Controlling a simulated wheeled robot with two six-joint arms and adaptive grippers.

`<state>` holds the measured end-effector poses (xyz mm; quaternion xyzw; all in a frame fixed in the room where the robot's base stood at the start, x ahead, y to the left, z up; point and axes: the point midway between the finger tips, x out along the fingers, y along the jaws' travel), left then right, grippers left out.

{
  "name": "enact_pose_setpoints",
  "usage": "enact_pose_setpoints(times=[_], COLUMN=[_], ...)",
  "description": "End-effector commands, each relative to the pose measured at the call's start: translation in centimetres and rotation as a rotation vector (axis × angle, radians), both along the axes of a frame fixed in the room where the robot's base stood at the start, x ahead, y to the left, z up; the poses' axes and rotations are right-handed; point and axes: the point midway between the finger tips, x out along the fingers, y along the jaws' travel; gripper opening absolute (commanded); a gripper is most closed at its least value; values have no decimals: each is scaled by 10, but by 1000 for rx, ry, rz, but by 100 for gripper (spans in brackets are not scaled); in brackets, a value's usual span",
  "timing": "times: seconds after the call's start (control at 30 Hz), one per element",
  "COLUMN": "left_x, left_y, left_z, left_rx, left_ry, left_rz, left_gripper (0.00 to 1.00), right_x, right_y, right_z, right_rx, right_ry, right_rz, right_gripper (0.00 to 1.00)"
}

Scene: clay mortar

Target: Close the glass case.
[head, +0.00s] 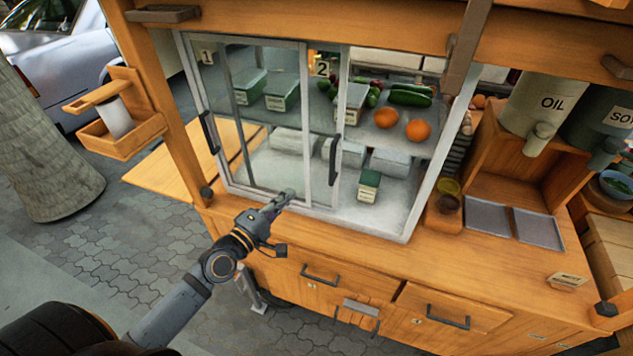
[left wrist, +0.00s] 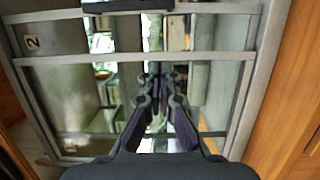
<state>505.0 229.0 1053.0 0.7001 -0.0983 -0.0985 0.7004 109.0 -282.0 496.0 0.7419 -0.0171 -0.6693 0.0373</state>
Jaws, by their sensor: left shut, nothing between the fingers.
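The glass case (head: 427,190) is set in the wooden cart, with two sliding doors. Door 1 (head: 250,110) covers its left part and has a dark handle (head: 209,132) at its left edge. Door 2 (head: 325,110) overlaps door 1, with a dark handle (head: 334,160) near its right edge. The right part of the case is open. My left gripper (head: 283,200) is shut and empty, in front of the bottom of the doors, left of door 2's handle. In the left wrist view, the fingers (left wrist: 160,82) point at the glass; contact is unclear. My right gripper is out of view.
Inside the case are labelled containers (head: 282,93), oranges (head: 418,130), cucumbers (head: 408,98) and a small green-lidded box (head: 369,186). A wooden counter (head: 440,262) with drawers lies below. An oil dispenser (head: 535,105) and metal trays (head: 488,215) stand to the right.

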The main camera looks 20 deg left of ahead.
Motion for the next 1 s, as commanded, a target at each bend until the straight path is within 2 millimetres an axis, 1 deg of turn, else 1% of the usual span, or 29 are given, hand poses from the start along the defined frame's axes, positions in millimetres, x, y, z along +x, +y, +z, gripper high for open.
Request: enact_pose_setpoints(times=[0.1,0.37,0.5,0.6,0.73,1.0], left_x=[26,79,76,76,76,75], left_y=[-6,-23,-46,-55,-62,-62], left_z=[2,3,2,1,0,-1], left_rx=[-7,-5,-6,-3,0,2], left_ry=[-5,-3,2,1,1,0], left_rz=[5,0,0,0,0,0], left_gripper=[0,0,0,0,0,0], right_x=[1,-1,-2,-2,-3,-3], right_y=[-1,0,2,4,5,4], right_z=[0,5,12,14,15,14], right_rx=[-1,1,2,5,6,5], right_ry=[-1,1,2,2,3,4], right_rz=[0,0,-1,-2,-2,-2], right_gripper=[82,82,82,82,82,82])
